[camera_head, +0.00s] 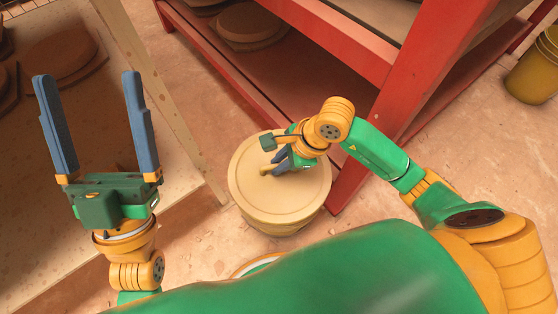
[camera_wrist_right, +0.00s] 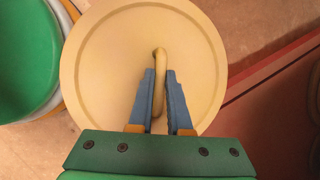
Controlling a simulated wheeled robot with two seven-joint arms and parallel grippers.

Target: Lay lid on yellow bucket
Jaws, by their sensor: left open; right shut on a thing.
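A round pale-yellow lid (camera_head: 253,183) with a bar handle lies level over a pale-yellow bucket (camera_head: 285,229) on the floor in the head view. The two look closely lined up; I cannot tell whether a small gap is left between them. My right gripper (camera_head: 280,162) is over the lid and shut on its handle. In the right wrist view the lid (camera_wrist_right: 105,65) fills the middle, with the handle (camera_wrist_right: 160,68) between the blue fingers of my right gripper (camera_wrist_right: 160,76). The lid hides the bucket there. My left gripper (camera_head: 88,78) is open and empty at the left.
A red rack (camera_head: 395,105) stands close behind and right of the bucket, with brown round pieces (camera_head: 247,24) on it. A pale-framed table (camera_head: 165,110) is at the left. A darker yellow bucket (camera_head: 533,75) stands at the far right.

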